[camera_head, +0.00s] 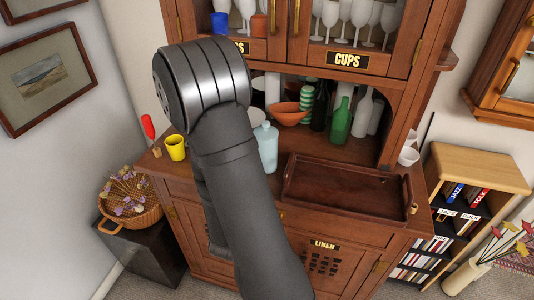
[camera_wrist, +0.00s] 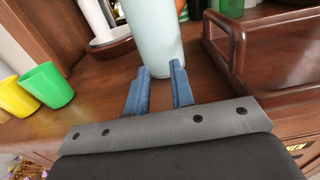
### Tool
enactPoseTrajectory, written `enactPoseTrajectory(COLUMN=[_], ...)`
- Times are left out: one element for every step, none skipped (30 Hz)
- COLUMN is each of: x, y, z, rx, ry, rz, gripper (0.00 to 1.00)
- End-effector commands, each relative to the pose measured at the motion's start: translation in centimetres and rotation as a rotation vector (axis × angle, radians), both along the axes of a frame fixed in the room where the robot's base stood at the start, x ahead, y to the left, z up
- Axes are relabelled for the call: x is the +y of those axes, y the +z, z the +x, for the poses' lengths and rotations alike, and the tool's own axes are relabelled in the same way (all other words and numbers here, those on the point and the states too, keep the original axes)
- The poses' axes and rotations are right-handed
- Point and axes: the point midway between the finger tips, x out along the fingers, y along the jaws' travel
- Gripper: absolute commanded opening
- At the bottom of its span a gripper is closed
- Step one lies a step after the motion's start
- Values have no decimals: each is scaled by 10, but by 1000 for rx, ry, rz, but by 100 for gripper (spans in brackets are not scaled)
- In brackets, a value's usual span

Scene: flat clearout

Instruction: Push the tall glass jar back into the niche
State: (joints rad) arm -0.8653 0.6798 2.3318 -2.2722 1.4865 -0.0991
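The tall glass jar (camera_head: 266,147) is pale blue and stands upright on the cabinet's counter, in front of the niche (camera_head: 385,138) and left of the tray. In the wrist view the jar (camera_wrist: 155,35) is straight ahead, its top out of frame. My gripper (camera_wrist: 160,68) is low over the counter with its two blue fingers apart and nothing held between them. The fingertips are at the jar's lower front; I cannot tell whether they touch it. In the head view my arm hides the gripper and part of the niche.
A brown wooden tray (camera_head: 335,203) lies on the counter right of the jar. Yellow (camera_head: 175,148) and green (camera_wrist: 47,86) cups stand to the left. Inside the niche are an orange bowl (camera_head: 287,115), a green bottle (camera_head: 340,121) and white dishes.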

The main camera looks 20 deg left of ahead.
Motion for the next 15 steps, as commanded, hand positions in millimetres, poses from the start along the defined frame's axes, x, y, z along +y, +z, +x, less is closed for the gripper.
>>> enactPoseTrajectory(x=[0, 0, 0, 1, 1, 3, 4, 5, 7, 8, 9, 10, 10, 10, 10], y=[0, 0, 0, 0, 0, 0, -1, -1, -1, -1, -1, -1, -1, 0, 0], z=[0, 0, 0, -2, -4, -8, -12, -17, -25, -32, -39, -49, -56, -63, -71], rx=[0, 0, 0, 0, 1, 2, 4, 5, 7, 8, 9, 9, 9, 10, 10], ry=[0, 0, 0, 1, 2, 3, 4, 6, 7, 8, 8, 8, 8, 8, 7], rz=[0, 0, 0, 0, 0, 1, 2, 3, 4, 4, 4, 4, 5, 5, 4], gripper=[22, 18, 10, 4, 0, 0, 0, 0, 0, 0, 0, 0, 0, 0, 0])
